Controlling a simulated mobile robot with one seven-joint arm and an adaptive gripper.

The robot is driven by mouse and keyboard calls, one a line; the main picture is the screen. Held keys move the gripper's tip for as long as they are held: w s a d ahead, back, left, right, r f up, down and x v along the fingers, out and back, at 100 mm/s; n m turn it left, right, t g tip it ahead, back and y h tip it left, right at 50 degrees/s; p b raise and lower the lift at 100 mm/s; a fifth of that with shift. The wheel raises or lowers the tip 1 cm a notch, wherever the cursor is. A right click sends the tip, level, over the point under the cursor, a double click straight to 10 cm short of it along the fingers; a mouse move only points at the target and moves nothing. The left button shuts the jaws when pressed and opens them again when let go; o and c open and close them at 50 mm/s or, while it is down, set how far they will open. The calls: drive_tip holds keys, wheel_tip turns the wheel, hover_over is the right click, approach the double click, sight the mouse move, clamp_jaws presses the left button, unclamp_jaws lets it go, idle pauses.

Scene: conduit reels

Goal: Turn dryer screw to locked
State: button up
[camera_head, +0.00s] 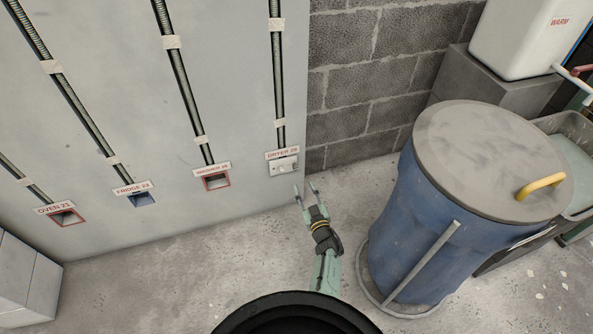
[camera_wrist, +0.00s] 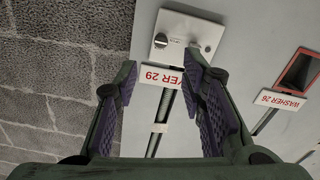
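The dryer plate (camera_head: 283,166) is a small pale plate on the grey wall panel, under a red-lettered dryer label (camera_head: 283,153). In the wrist view the plate (camera_wrist: 181,22) appears upside down, above the partly hidden label (camera_wrist: 160,76). A smaller dark spot sits at the plate's right. My gripper (camera_head: 305,188) is open and empty, its fingers pointing toward the plate, apart from it. The wrist view shows its two purple-padded fingers (camera_wrist: 161,68) spread wide.
A washer box (camera_head: 215,182), a fridge box (camera_head: 142,198) and an oven box (camera_head: 67,217) line the panel leftward, each below a conduit. A blue barrel (camera_head: 415,235) with a grey lid stands close right of my arm. A block wall (camera_head: 365,75) is behind.

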sight(296, 168)
drive_tip(key=b+x, duration=0.2)
drive_tip(key=x, duration=0.1)
drive_tip(key=b+x, duration=0.2)
drive_tip(key=x, duration=0.1)
drive_tip(key=b+x, duration=0.3)
drive_tip(key=shift+f, duration=0.3)
drive_tip(key=shift+w+a+r+b, duration=0.1)
drive_tip(key=shift+w+a+b, duration=0.1)
drive_tip(key=shift+w, duration=0.2)
drive_tip(key=shift+w+a+r+b, duration=0.1)
drive_tip(key=shift+w+b, duration=0.05)
drive_tip(key=shift+w, duration=0.2)
clamp_jaws()
